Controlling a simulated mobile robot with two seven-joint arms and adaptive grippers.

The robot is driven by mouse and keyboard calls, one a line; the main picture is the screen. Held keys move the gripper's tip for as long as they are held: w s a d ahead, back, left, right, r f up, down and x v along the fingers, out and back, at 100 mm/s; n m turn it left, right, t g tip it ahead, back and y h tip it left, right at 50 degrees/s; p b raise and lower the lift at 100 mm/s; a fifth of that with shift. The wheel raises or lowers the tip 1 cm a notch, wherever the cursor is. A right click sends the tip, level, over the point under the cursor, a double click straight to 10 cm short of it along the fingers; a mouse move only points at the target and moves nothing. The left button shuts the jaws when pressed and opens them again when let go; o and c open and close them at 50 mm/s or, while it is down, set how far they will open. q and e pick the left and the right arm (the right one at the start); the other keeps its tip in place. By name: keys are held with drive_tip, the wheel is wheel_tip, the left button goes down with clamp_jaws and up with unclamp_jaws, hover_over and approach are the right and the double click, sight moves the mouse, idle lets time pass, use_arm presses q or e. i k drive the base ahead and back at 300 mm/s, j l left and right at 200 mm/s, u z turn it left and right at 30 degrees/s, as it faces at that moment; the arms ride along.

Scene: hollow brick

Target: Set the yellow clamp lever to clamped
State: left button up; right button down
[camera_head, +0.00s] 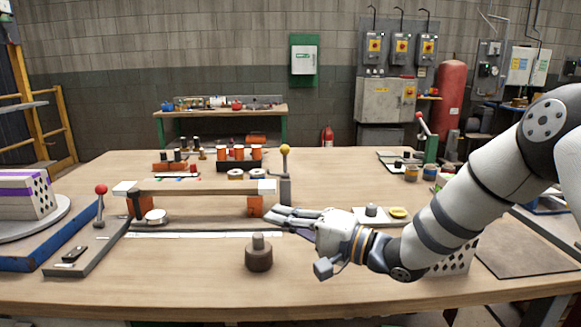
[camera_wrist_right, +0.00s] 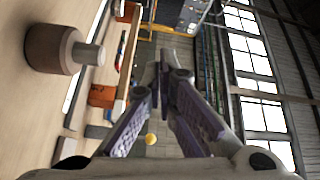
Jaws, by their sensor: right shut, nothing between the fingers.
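The yellow clamp lever (camera_head: 285,150) has a yellow ball knob on an upright grey post, at the right end of a long beam fixture (camera_head: 200,186). My right gripper (camera_head: 270,214) reaches in from the right, low in front of the lever's base, with its fingers pointing left. The fingers are shut and empty. In the right wrist view the fingertips (camera_wrist_right: 163,65) meet, and the yellow knob (camera_wrist_right: 151,139) shows beyond the fingers, apart from them. Whether the fingers touch the lever's base cannot be told. My left gripper is not in view.
A brown cylinder with a peg (camera_head: 259,256) stands in front of the gripper. A red-knobbed lever (camera_head: 100,190) is at the left. Orange and black parts (camera_head: 235,155) stand behind the fixture. A white plate (camera_head: 375,216) lies behind my wrist.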

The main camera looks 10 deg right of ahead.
sight(285, 150)
drive_tip(key=i+l, duration=1)
